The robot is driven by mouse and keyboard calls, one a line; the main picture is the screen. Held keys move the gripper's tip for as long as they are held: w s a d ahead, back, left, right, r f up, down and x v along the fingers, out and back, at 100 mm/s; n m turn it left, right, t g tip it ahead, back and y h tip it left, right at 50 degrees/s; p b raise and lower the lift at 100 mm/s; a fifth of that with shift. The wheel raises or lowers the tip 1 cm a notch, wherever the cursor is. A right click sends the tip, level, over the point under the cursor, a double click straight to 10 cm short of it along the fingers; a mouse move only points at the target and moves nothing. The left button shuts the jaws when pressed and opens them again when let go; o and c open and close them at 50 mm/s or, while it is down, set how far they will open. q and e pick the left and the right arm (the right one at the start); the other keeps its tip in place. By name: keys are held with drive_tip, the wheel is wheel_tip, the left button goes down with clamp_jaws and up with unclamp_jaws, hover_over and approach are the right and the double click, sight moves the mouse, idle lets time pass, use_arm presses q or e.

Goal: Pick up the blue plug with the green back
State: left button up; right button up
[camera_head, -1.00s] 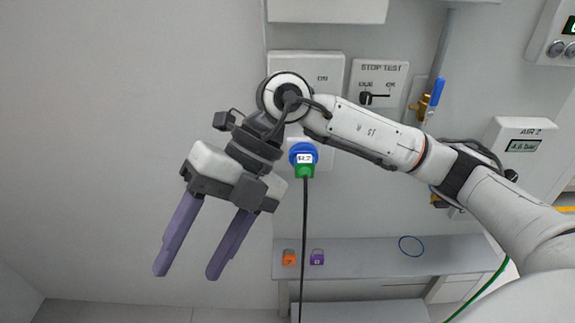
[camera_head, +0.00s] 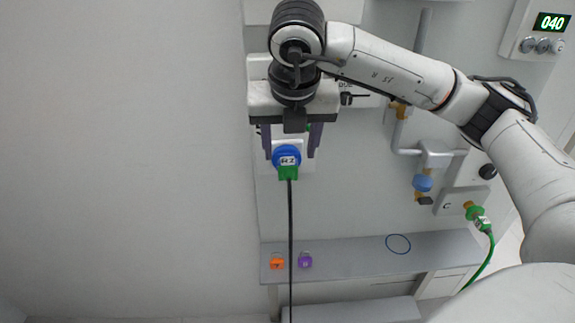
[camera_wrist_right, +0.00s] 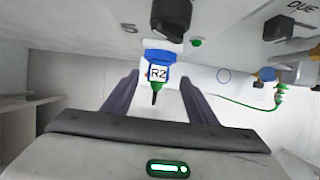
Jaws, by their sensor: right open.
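The blue plug with the green back (camera_head: 287,158) carries a label reading R2 and sits at the wall panel, with a black cable hanging straight down from it. It also shows in the right wrist view (camera_wrist_right: 158,60), beyond and between the fingers. My right gripper (camera_head: 291,156) is open, with one purple finger on each side of the plug in the head view. I cannot tell whether the fingers touch it; the wrist view shows gaps on both sides. My left gripper is not in view.
A grey shelf (camera_head: 350,258) below holds an orange padlock (camera_head: 277,263), a purple padlock (camera_head: 305,260) and a blue ring (camera_head: 398,244). A green plug (camera_head: 477,216) with a green cable is at the right. Pipes with a blue fitting (camera_head: 422,183) stand between. The left wall is bare.

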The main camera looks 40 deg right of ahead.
sight(287, 162)
drive_tip(key=x, duration=0.4)
drive_tip(key=shift+a+f+p, duration=0.15)
drive_tip(key=shift+f+p, duration=0.05)
drive_tip(key=shift+p, duration=0.15)
drive_tip(key=c, duration=1.2)
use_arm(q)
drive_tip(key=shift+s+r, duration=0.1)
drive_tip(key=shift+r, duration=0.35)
use_arm(e)
drive_tip(key=shift+r, duration=0.1)
